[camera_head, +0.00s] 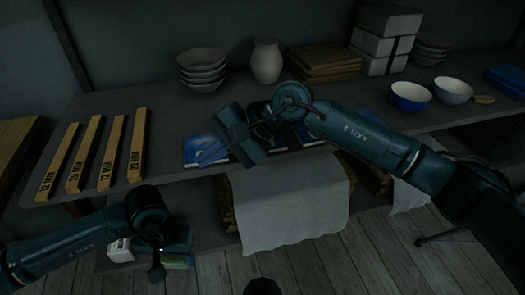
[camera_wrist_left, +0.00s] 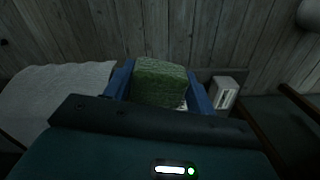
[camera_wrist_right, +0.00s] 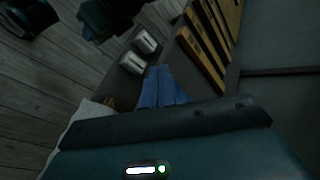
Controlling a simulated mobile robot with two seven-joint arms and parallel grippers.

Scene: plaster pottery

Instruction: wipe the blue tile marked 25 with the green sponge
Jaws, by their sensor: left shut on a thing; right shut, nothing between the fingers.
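The green sponge (camera_wrist_left: 160,82) is between the blue fingers of my left gripper (camera_wrist_left: 160,92) in the left wrist view. In the head view my left gripper (camera_head: 178,256) is low at the left, below the level of the table top, and a bit of green shows there. My right gripper (camera_head: 212,153) is shut and empty over the table, and its shut blue fingers also show in the right wrist view (camera_wrist_right: 162,87). A blue tile (camera_head: 192,145) lies just behind these fingers, partly covered. More blue tiles (camera_head: 304,133) lie partly hidden behind my right arm. I cannot read any tile's number.
Several marked wooden bars (camera_head: 97,152) lie at the table's left. Stacked bowls (camera_head: 202,66), a vase (camera_head: 267,61) and white boxes (camera_head: 380,42) stand at the back. A blue bowl (camera_head: 410,96) is at the right. A pale cloth (camera_head: 290,200) hangs over the front edge.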

